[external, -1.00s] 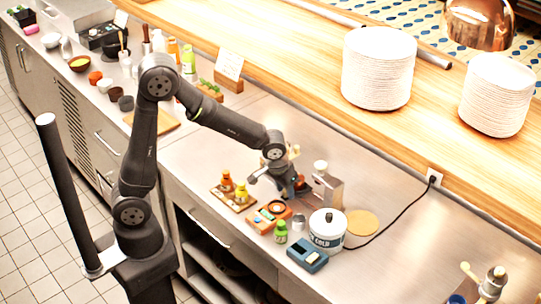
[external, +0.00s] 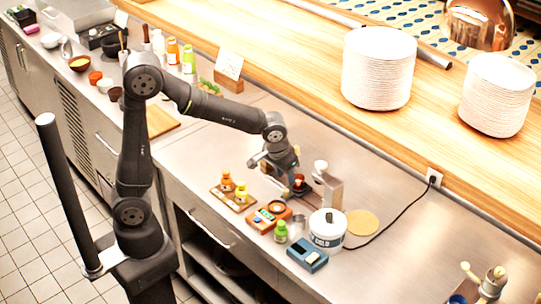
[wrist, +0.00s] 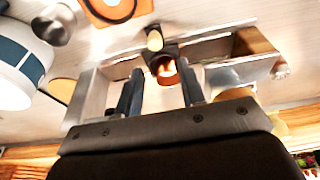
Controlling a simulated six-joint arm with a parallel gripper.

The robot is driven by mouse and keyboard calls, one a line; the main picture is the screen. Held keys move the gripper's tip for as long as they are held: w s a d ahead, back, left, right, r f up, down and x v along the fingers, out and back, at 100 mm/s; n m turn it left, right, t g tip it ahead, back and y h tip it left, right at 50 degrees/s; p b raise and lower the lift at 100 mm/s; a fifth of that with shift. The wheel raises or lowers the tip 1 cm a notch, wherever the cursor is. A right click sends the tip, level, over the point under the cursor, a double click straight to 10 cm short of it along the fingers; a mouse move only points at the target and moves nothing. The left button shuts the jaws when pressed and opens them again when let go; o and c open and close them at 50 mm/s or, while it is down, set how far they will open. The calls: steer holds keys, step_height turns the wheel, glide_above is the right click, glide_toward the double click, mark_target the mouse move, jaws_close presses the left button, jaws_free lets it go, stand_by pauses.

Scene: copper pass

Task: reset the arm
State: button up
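My arm (external: 136,150) reaches over the steel counter from the left in the external view. My gripper (external: 282,172) hangs above the counter, just left of a steel box-shaped device with a white knob (external: 328,188). In the wrist view the two fingers of my gripper (wrist: 162,88) stand apart. A small copper-coloured cup or holder (wrist: 165,70) shows beyond and between them, with gaps to both fingers. It looks free of the fingers. The device's metal parts behind the fingers are partly hidden.
A white tub marked COLD (external: 327,232), an orange tray (external: 268,217), a blue box (external: 307,254), a green bottle (external: 281,231) and a board with two small bottles (external: 233,197) stand close in front. Plate stacks (external: 379,70) stand on the wooden shelf. The counter at right is mostly clear.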

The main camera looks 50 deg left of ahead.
mark_target(284, 190)
steer(key=x, duration=0.2)
steer(key=s+x, duration=0.1)
steer(key=x, duration=0.2)
steer(key=shift+s+f, duration=0.1)
steer(key=shift+f, duration=0.3)
steer(key=shift+a+f, duration=0.1)
steer(key=shift+f, duration=0.1)
steer(key=shift+a, duration=0.25)
steer(key=shift+r, duration=0.1)
